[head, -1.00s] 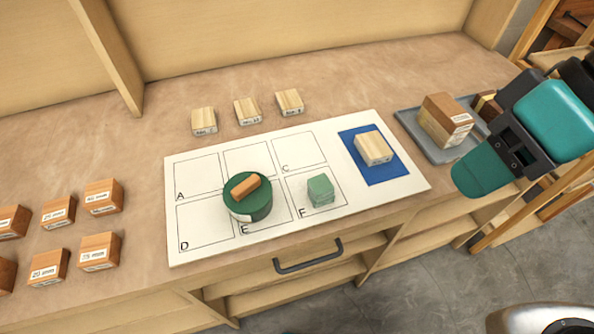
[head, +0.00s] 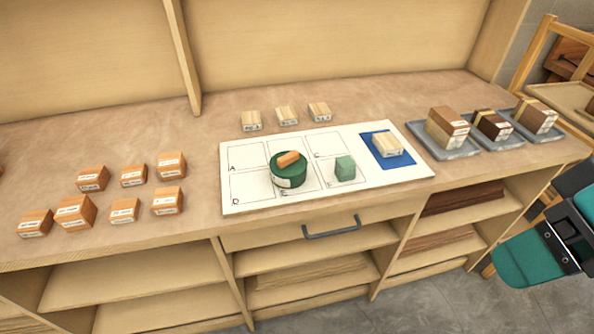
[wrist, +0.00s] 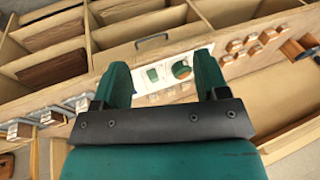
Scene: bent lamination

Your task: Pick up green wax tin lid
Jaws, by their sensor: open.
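The round green wax tin (head: 288,172) stands on the white lettered board (head: 240,208), around cell E. Its green lid (head: 276,164) is on top, with an orange-brown wooden block (head: 289,158) as a handle or lying on it; I cannot tell which. The tin also shows small in the wrist view (wrist: 182,69), between my fingers. My gripper (wrist: 164,72) is open and empty, with two green fingers apart. It is well away from the tin; in the head view my arm's end is at the lower right, off the bench.
A green block (head: 345,168) stands right of the tin. A pale block (head: 387,144) sits on the blue patch (head: 380,160). Grey trays (head: 436,150) with wood blocks stand at the right. Several labelled blocks (head: 92,178) lie at the left. A drawer handle (head: 332,228) sticks out in front.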

